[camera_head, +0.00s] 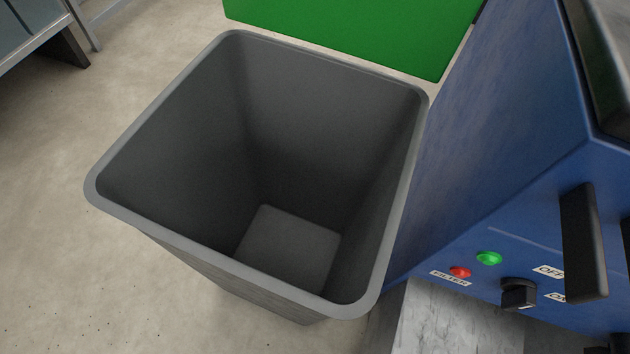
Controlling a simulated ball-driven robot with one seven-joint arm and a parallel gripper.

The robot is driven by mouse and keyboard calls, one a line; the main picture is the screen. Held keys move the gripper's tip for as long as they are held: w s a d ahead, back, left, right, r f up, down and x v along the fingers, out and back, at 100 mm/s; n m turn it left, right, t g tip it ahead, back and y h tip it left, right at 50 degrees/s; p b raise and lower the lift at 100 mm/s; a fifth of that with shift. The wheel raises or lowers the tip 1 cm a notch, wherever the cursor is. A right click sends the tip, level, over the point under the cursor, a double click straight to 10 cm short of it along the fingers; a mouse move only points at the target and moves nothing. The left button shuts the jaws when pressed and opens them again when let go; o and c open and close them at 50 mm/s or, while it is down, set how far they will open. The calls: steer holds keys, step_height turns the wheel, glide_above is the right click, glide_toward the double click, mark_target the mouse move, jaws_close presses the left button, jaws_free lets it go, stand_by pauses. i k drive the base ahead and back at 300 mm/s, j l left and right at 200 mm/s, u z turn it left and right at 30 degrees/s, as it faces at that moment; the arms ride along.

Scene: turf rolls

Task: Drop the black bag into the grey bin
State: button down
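The grey bin (161,231) stands on the floor in the middle of the view, with its open top facing me. I look down into it and see its bare bottom; nothing lies inside. The black bag is not visible in this view. My gripper is not in view either, so I cannot see whether it holds anything.
A blue machine (500,150) with a black handle (583,242), a knob (518,294) and red and green buttons stands close on the bin's right. A green panel (350,30) is behind the bin. A metal-legged bench (40,35) is at upper left. The floor at left is clear.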

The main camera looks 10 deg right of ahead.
mark_target(289, 261)
steer(key=i+j+z, duration=0.1)
steer(key=j+z, duration=0.1)
steer(key=j, duration=0.2)
steer(key=i+j+z, duration=0.1)
steer(key=i+j, duration=0.55)
steer(key=i+j+z, duration=0.1)
steer(key=i+j, duration=0.5)
steer(key=j, duration=0.15)
steer(key=z, duration=1.4)
